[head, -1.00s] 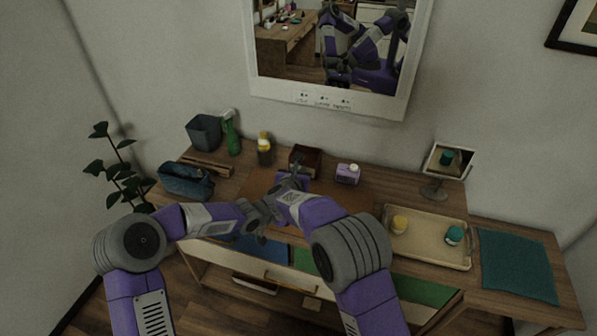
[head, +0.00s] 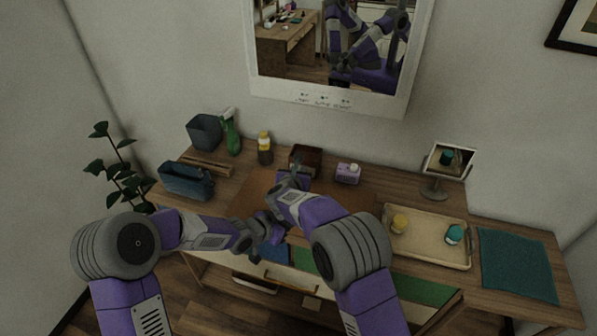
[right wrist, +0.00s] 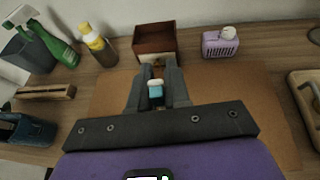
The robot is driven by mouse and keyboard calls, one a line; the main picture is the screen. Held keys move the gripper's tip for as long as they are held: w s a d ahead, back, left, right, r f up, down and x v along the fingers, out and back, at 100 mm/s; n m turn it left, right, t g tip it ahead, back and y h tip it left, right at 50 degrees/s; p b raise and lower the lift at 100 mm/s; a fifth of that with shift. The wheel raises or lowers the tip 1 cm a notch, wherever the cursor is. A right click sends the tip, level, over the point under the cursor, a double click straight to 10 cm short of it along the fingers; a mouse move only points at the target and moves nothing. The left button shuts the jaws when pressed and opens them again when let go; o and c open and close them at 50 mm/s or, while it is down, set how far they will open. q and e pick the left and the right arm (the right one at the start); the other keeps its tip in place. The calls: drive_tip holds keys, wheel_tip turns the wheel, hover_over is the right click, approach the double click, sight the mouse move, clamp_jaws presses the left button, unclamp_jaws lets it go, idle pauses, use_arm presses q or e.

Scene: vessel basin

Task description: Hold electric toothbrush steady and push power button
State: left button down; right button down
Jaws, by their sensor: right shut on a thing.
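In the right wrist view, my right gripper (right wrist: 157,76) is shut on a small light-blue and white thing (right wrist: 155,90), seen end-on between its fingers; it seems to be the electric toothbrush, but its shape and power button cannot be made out. In the head view, my right gripper (head: 294,172) is over the back part of the brown mat, its fingers mostly hidden by its own wrist. My left gripper (head: 272,232) is lower, near the table's front edge, apart from the right fingertips; its jaw opening cannot be made out.
A brown open box (right wrist: 155,40) stands just beyond the right fingers, with a lilac container (head: 348,173) to its right. A yellow bottle (head: 265,147) and green spray bottle (head: 230,132) stand back left. A beige tray (head: 427,247) holds two small jars. The brown mat (right wrist: 105,105) has bare room.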

drive_tip(key=shift+f, duration=0.15)
drive_tip(key=c, duration=1)
unclamp_jaws()
